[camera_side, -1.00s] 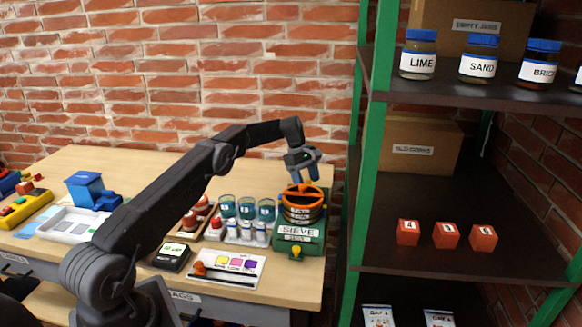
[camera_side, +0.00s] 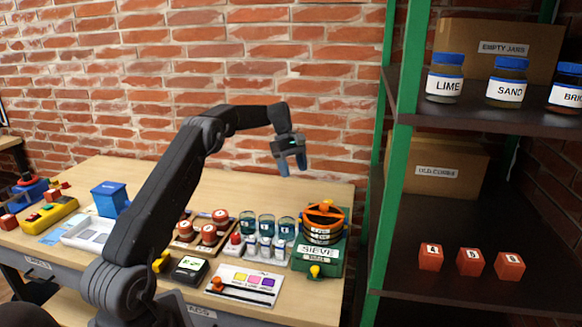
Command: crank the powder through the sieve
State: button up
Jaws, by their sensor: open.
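The sieve (camera_side: 322,232) stands at the right end of the table, a stack of black and orange rings with an orange top on a green base (camera_side: 320,262) labelled SIEVE. A small yellow knob (camera_side: 314,271) sits at the front of the base. My gripper (camera_side: 292,166) is open and empty, pointing down. In the picture it is above and left of the sieve, apart from it. Whether powder is inside the sieve cannot be seen.
Left of the sieve are blue-tinted glasses (camera_side: 266,226), small white bottles (camera_side: 265,247) and red-topped jars (camera_side: 209,235). A green-posted shelf (camera_side: 396,175) stands close on the right. The table's back is clear.

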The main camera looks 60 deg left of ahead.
jog(key=shift+s+a+r, duration=0.2)
jog(key=shift+s+a, duration=0.05)
jog(key=shift+s, duration=0.05)
jog(key=n+t+h, duration=0.6)
jog(key=n+t, duration=0.1)
jog(key=t, duration=0.1)
send_near(327, 201)
jog(key=x, duration=0.9)
jog(key=shift+w+d+f, duration=0.1)
jog(key=shift+d+f, duration=0.1)
jog(key=shift+d, duration=0.1)
jog(key=c, duration=0.9)
jog(key=shift+w+a+m+g+h, duration=0.1)
jog(key=shift+m+g+h, duration=0.4)
jog(key=shift+m+g, duration=0.3)
jog(key=shift+w+a+m+g+h, duration=0.1)
jog(key=shift+m+g+h, duration=0.4)
jog(key=shift+m+g, duration=0.3)
jog(key=shift+d+m+g, duration=0.1)
jog(key=shift+m+g, duration=0.3)
jog(key=shift+m, duration=0.1)
